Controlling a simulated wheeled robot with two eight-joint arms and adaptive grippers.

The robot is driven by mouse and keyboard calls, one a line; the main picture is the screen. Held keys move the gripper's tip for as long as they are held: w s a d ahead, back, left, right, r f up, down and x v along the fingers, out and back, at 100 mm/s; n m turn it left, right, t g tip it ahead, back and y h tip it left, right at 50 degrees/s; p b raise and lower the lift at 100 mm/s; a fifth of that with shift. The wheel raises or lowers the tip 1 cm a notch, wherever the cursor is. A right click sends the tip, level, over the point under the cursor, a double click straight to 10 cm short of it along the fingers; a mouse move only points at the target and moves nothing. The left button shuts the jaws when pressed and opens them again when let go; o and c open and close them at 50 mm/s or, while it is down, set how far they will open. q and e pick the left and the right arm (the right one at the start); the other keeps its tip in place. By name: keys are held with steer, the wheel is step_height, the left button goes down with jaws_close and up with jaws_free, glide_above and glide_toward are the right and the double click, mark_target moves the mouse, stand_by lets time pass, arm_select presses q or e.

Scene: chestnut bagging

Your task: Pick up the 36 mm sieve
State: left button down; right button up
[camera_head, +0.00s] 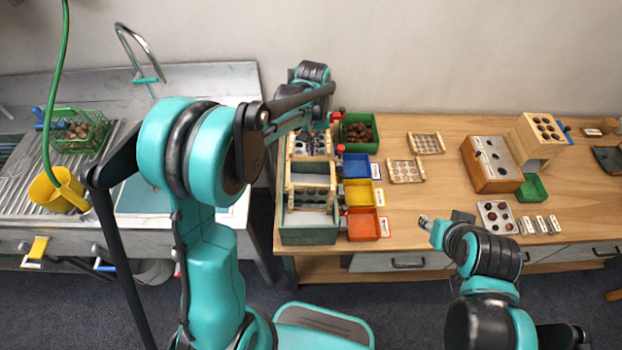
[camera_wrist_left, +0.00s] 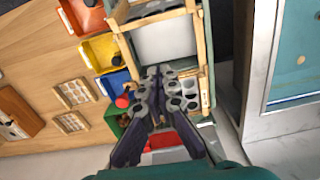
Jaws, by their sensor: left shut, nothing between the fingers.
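A sorting rack (camera_head: 308,237) stands at the left end of the wooden bench and holds wood-framed sieves. The rear sieve (camera_head: 301,146) is partly behind my left arm, and its large holes show in the wrist view (camera_wrist_left: 190,87). A front sieve (camera_head: 311,196) sits lower in the rack. Two loose wood-framed sieves (camera_head: 427,143) (camera_head: 406,170) lie on the bench to the right. I cannot read which is the 36 mm one. My left gripper (camera_wrist_left: 158,76) is shut and empty, over the rear sieve. My right gripper (camera_head: 426,222) is near the bench's front edge; its jaw state is unclear.
Green (camera_head: 360,141), blue (camera_head: 357,166), yellow (camera_head: 360,193) and orange (camera_head: 363,225) bins line the rack's right side. The sink (camera_head: 234,85) is left. A wooden block with holes (camera_head: 480,181) and a metal tray (camera_head: 498,231) stand right. The bench middle is mostly clear.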

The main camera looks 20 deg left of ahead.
arm_select(q)
steer(key=b, duration=0.3)
glide_toward(311, 200)
steer(key=w+f, duration=0.3)
steer(key=w, duration=0.1)
steer(key=shift+a, duration=0.45)
steer(key=shift+s, duration=0.1)
steer(key=s, duration=0.2)
steer(key=s+d+b, duration=0.1)
steer(key=s, duration=0.1)
steer(key=shift+s, duration=0.4)
steer(key=shift+w, duration=0.15)
